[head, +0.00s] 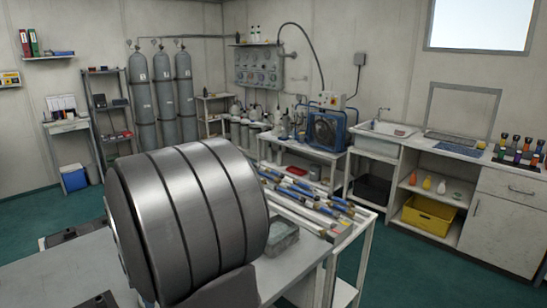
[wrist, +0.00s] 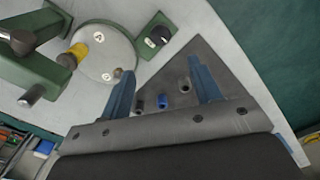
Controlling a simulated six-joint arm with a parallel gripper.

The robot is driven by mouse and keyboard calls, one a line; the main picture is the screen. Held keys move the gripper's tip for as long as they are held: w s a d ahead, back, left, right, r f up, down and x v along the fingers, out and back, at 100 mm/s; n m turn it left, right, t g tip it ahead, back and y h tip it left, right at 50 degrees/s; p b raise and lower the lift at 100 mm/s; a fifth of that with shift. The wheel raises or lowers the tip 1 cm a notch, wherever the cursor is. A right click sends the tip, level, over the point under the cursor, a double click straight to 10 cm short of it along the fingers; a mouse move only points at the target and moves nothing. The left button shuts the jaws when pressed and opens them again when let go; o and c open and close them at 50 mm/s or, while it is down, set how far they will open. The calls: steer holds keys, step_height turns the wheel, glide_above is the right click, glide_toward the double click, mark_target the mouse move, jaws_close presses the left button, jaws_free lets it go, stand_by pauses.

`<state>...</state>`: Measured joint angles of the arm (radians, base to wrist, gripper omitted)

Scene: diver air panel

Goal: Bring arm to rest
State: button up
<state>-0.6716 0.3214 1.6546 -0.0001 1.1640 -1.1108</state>
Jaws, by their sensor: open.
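My gripper (wrist: 160,68) shows in the wrist view with its two blue fingers apart and nothing between them. Behind the fingers lies a dark grey triangular plate (wrist: 178,68) with several small round fittings, one of them blue. I cannot tell whether the fingers touch it. A green fixture (wrist: 38,82) with a pale round disc (wrist: 103,50) and a yellow collar (wrist: 76,54) stands to the left of the fingers. In the head view a large banded metal cylinder, which looks like my own arm, fills the left front; my gripper does not show there.
In the head view a bench (head: 290,280) stands in front, with blue and black rods (head: 305,190) on its right part. Grey gas cylinders (head: 162,98) stand by the back wall. A counter with a sink (head: 385,131) and a yellow crate (head: 428,216) is at right. Green floor (head: 385,265) lies open between.

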step_height(320, 180, down, 14)
steer(key=shift+r, duration=0.25)
steer(key=shift+r+m, duration=0.15)
steer(key=shift+m, duration=1.35)
steer(key=m, duration=0.9)
steer(key=shift+s, duration=0.1)
steer(key=shift+m, duration=2.3)
